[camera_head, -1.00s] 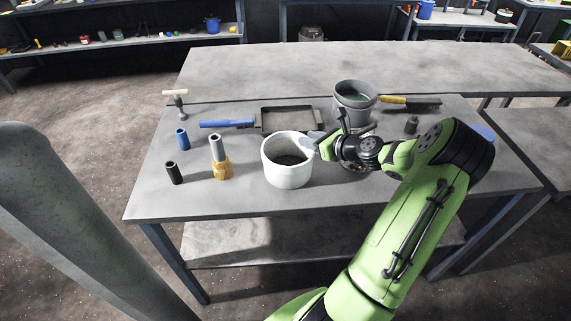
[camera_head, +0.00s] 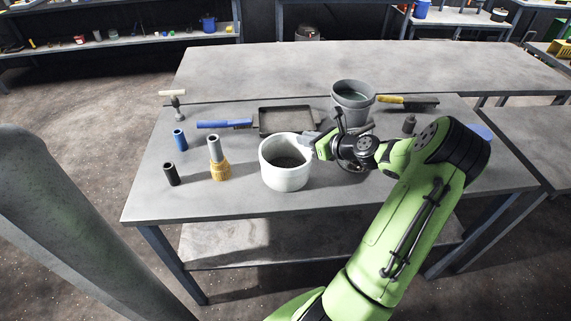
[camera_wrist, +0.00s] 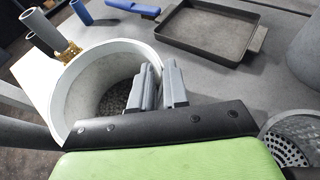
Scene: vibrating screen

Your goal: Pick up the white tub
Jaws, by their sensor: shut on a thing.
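The white tub (camera_head: 286,177) stands upright at the front middle of the table, open at the top, with dark grainy material at its bottom. It also fills the left of the wrist view (camera_wrist: 75,92). My gripper (camera_head: 309,146) is at the tub's right rim, coming from the right. In the wrist view, my gripper's grey fingers (camera_wrist: 162,88) are shut on the tub's wall, one finger inside and one outside. The wall between the fingers is mostly hidden. I cannot tell whether the tub's base touches the table.
A brass-based fitting (camera_head: 219,170), a black cylinder (camera_head: 171,174) and a blue cylinder (camera_head: 179,139) stand left of the tub. A dark tray (camera_head: 286,121) and a blue-handled brush (camera_head: 225,124) lie behind. A grey bucket (camera_head: 353,97) stands behind my gripper.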

